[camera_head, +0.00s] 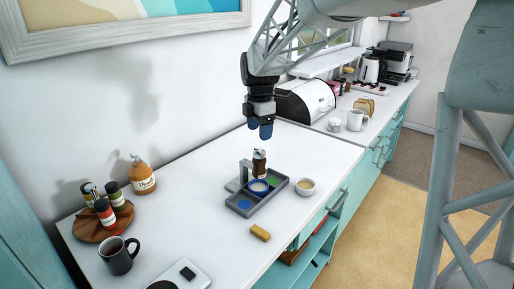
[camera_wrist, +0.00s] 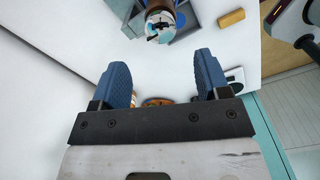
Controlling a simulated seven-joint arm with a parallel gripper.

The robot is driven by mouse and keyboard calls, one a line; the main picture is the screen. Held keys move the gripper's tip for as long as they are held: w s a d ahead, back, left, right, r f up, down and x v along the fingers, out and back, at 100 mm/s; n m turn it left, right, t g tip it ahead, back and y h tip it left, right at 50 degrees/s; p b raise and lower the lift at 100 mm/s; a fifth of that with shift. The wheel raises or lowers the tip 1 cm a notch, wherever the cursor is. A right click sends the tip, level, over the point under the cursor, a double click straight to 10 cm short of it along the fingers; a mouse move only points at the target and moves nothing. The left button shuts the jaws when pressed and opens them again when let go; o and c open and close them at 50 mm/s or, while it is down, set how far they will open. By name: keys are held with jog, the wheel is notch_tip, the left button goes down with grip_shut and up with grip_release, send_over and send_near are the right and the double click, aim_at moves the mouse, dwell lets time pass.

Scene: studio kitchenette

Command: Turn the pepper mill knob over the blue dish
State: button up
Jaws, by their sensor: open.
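The pepper mill (camera_head: 259,165) stands upright, brown with a pale metallic top, at the back of a grey tray (camera_head: 262,205). The wrist view shows the mill (camera_wrist: 160,20) from above, with a dark knob on its top.
A dark mug (camera_head: 118,256), bottles on a wooden stand (camera_head: 90,231) and a bread bin (camera_head: 305,101) stand farther off.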

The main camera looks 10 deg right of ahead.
aim_at(259, 151)
jog(key=shift+f, duration=0.1)
jog(key=shift+f, duration=3.8)
jog(key=c, duration=0.9)
